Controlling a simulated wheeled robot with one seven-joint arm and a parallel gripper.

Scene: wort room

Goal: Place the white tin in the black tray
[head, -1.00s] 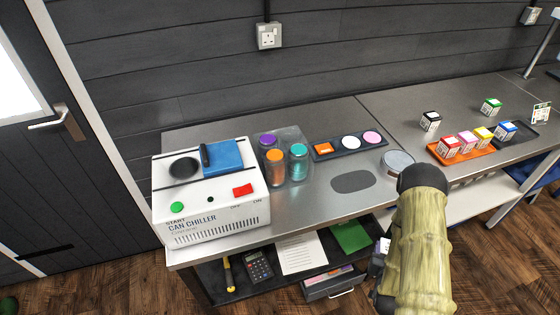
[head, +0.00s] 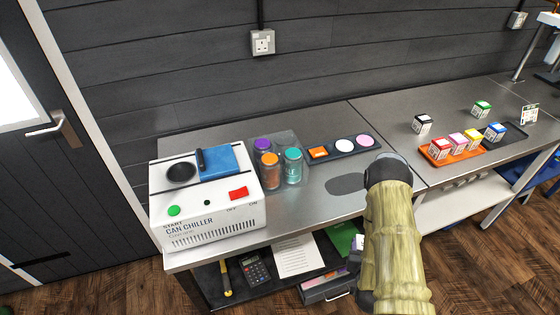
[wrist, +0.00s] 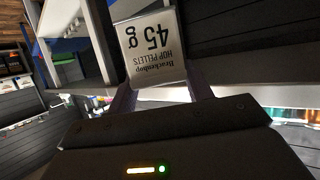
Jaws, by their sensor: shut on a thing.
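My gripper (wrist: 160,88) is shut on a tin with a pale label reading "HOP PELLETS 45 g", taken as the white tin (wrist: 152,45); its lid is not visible. In the head view my arm hides most of the gripper, and a small pale piece of the tin (head: 357,242) shows at the arm's left, in front of the bench. The black tray (head: 518,148) appears as a dark flat shape at the bench's right, beside the orange tray. A blue-topped tin (head: 495,132) is at its left end.
The orange tray (head: 437,158) holds red, pink and yellow-topped tins. Black-topped (head: 422,124) and green-topped (head: 481,110) tins stand behind. A dark panel (head: 343,148) with coloured shapes, several cans and the can chiller (head: 207,225) are at left.

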